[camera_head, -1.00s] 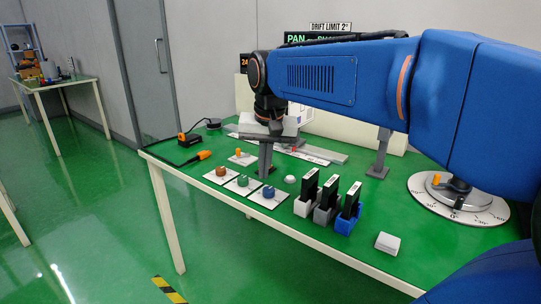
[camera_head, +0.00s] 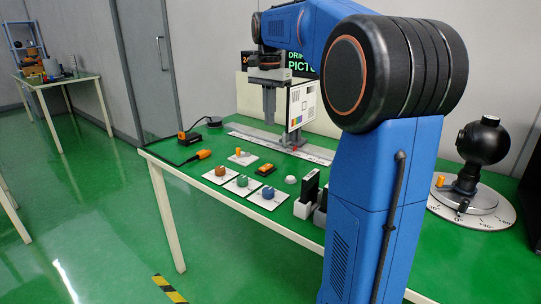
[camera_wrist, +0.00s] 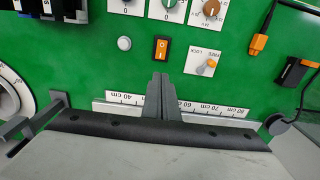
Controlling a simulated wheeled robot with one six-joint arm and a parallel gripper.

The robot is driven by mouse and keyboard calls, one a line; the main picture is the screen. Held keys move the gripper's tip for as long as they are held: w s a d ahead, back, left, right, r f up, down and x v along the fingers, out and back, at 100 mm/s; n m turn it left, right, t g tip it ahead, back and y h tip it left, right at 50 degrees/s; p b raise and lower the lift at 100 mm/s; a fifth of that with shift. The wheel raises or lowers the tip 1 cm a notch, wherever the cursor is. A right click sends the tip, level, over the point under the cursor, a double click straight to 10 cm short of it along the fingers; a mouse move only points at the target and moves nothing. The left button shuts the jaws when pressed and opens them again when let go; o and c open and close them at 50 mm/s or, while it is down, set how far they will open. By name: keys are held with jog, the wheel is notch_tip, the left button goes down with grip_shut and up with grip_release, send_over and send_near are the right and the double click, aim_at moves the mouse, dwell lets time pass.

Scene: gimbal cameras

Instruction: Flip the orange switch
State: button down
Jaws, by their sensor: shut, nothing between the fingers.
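The orange rocker switch (camera_head: 265,170) sits in a black housing on the green table, behind the row of knobs. In the wrist view the orange switch (camera_wrist: 162,48) shows a mark on its face and lies just beyond my fingertips. My gripper (camera_head: 269,118) is shut and empty, pointing down, raised above the table and behind the switch. In the wrist view my gripper (camera_wrist: 160,76) has its fingers together and apart from the switch. Nothing hides the switch in either view.
A plate with a small orange lever (camera_head: 240,154) is beside the switch, and a white dome button (camera_head: 290,180) on its other side. Knob plates (camera_head: 242,185) line the front. A ruler rail (camera_wrist: 124,98) and a chart board (camera_head: 302,105) stand behind.

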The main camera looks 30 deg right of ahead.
aim_at(268, 165)
jog(key=shift+w+d, duration=0.1)
dwell(0.3)
notch_tip(268, 165, down, 14)
dwell(0.7)
jog(key=shift+d, duration=0.1)
jog(key=shift+f, duration=0.15)
dwell(0.5)
jog(key=shift+s+a+r, duration=0.25)
jog(key=shift+a+r, duration=0.15)
jog(key=shift+a, duration=0.25)
